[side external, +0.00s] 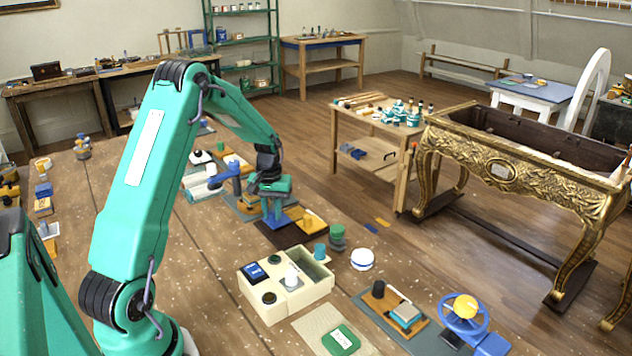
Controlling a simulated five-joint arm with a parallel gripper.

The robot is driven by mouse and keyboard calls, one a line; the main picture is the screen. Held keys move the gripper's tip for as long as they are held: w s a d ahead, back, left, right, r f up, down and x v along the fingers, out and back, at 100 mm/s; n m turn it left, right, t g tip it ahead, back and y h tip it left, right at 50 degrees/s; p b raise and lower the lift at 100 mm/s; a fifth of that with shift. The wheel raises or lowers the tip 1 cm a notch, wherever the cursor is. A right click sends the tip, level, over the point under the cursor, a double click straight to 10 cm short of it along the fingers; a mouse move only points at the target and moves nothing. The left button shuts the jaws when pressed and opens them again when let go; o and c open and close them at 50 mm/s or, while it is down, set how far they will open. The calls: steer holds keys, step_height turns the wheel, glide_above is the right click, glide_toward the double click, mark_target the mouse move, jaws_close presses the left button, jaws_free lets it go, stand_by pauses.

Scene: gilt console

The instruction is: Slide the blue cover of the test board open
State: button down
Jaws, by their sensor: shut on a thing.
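The test board (284,236) looks like a dark brown plate on the bench, in the middle of the side external view. Its blue cover (279,222) is small and sits on the board, right under my gripper (273,212). My gripper points down and its jaws are closed at the cover; the fingers hide the exact grip and part of the cover. An orange-yellow panel (309,220) lies just right of the blue cover on the same board. How far the cover stands open is too small to tell.
A cream compartment box (300,297) stands in front of the board. A green knob (337,238), a teal cylinder (320,251) and a white round piece (362,259) are to its right. A blue valve wheel (463,315) is at the front right. Other fixtures stand close behind my gripper.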

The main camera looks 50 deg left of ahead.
steer(key=shift+s+r, duration=0.1)
steer(key=shift+s, duration=1.05)
steer(key=c, duration=1.3)
jaws_free()
steer(key=shift+o, duration=0.2)
steer(key=shift+r, duration=0.4)
step_height(320, 180, up, 7)
